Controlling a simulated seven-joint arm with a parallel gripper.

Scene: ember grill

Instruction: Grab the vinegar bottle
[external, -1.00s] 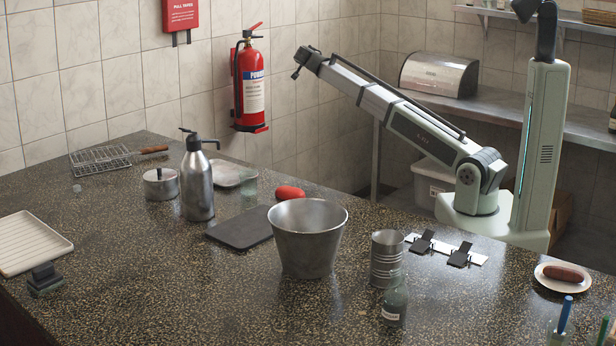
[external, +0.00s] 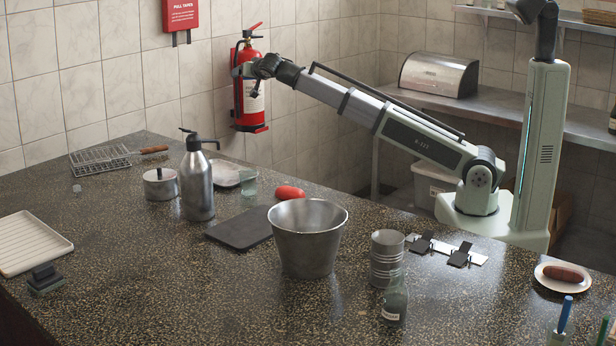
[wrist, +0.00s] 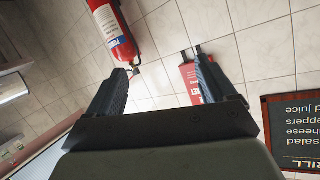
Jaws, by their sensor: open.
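A small grey-green glass bottle (external: 394,304) with a pale label stands upright at the front of the speckled counter, in front of a ribbed metal can. It looks like the vinegar bottle, but its label is too small to read. My gripper (external: 245,82) is open and empty, high above the back of the counter, in front of the fire extinguisher in the picture and far from the bottle. In the wrist view my gripper (wrist: 161,65) shows two spread fingers with nothing between them but wall; the bottle is not in that view.
A metal bucket (external: 307,250), the ribbed can (external: 387,263) and a pump flask (external: 197,185) stand on the counter. A dark board (external: 238,233) lies behind the bucket. A clip strip (external: 446,249) lies right of the can. The front left counter is mostly clear.

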